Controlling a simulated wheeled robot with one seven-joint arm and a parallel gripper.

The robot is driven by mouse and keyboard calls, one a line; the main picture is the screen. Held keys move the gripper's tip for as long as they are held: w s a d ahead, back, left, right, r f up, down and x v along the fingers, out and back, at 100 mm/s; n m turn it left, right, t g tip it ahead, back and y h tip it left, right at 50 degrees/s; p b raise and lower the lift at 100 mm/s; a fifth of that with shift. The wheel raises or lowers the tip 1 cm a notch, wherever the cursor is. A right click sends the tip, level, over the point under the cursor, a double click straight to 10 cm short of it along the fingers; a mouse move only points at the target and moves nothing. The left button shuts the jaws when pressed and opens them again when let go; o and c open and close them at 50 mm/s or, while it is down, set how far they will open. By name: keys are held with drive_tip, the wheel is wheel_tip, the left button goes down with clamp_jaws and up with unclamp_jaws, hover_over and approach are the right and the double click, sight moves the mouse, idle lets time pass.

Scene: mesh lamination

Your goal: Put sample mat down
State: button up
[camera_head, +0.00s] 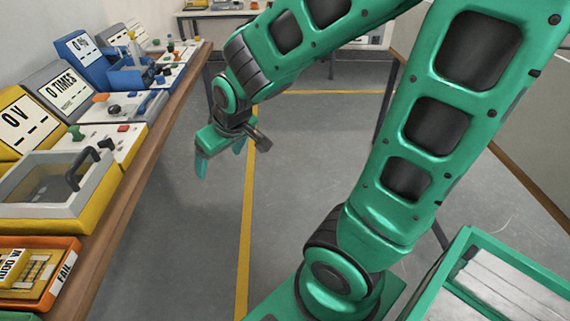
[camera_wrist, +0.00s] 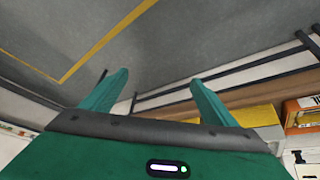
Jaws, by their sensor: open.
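My gripper (camera_head: 220,160) hangs over the open floor, to the right of the bench on the left, in the head view. Its two green fingers stand apart with nothing between them. The wrist view also shows the open fingers (camera_wrist: 158,95), with grey floor beyond them. I cannot make out a sample mat for certain. An orange tray (camera_head: 62,285) marked FAIL sits at the near left end of the bench and holds a yellow item (camera_head: 35,270) with a label. Whether that item is the sample mat, I cannot tell.
The wooden bench (camera_head: 135,195) runs along the left. On it are a yellow machine with a lidded, handled box (camera_head: 50,185), a display reading 0 V (camera_head: 22,120), one reading 0 TIMES (camera_head: 62,90), and a blue machine (camera_head: 95,65). The floor (camera_head: 205,235) beside it is clear.

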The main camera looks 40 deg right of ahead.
drive_tip(key=s+d+r+m+g, duration=0.1)
drive_tip(key=s+d+m+g, duration=0.2)
drive_tip(key=s+d, duration=0.3)
drive_tip(key=s+d+r+m+g, duration=0.2)
drive_tip(key=s+d+m, duration=0.2)
drive_tip(key=s, duration=1.1)
drive_tip(key=d, duration=0.2)
drive_tip(key=shift+s+d+m+g, duration=0.2)
drive_tip(key=shift+d+m+g, duration=0.1)
drive_tip(key=shift+d+g, duration=0.1)
drive_tip(key=shift+r, duration=0.1)
